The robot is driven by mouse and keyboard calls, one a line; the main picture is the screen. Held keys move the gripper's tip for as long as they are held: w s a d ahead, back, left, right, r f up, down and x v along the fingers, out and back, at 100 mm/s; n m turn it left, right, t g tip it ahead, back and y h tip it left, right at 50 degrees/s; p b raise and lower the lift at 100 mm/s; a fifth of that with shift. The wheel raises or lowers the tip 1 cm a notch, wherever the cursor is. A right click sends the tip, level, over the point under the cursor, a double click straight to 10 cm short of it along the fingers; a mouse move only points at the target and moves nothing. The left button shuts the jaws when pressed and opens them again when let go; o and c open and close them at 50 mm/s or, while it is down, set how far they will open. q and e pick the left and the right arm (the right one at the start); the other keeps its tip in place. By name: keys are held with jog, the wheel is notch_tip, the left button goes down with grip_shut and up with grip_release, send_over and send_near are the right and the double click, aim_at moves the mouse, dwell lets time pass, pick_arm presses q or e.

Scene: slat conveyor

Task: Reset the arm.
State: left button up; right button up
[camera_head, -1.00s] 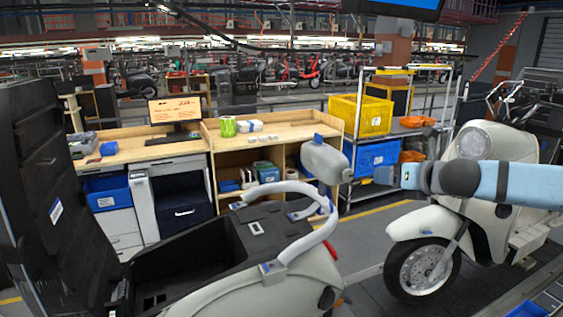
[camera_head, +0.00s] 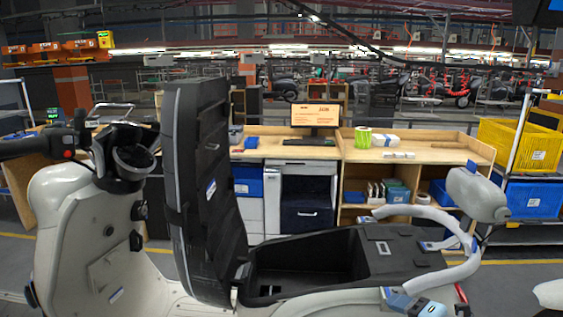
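A pale scooter stands across the front of the view, with its dark seat (camera_head: 205,190) raised upright and its storage box (camera_head: 305,262) open beneath. A white grab rail (camera_head: 468,262) and a grey backrest (camera_head: 476,194) are at its rear. A small light-blue piece (camera_head: 428,309) shows at the bottom edge near the rail; it looks like part of my arm, but I cannot tell which part. Neither gripper can be made out in this view.
A wooden workbench (camera_head: 430,152) with a monitor (camera_head: 316,114) stands behind the scooter. A yellow crate (camera_head: 520,146) and a blue crate (camera_head: 534,199) are on a rack at the right. The scooter fills most of the near space.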

jog(key=s+a+f+m, duration=0.4)
jog(key=a+f+m, duration=0.2)
jog(key=f, duration=0.1)
jog(key=s+f+m+h, duration=0.4)
jog(key=s+f+m, duration=1.2)
jog(key=s+f, duration=0.2)
jog(key=shift+m, duration=0.3)
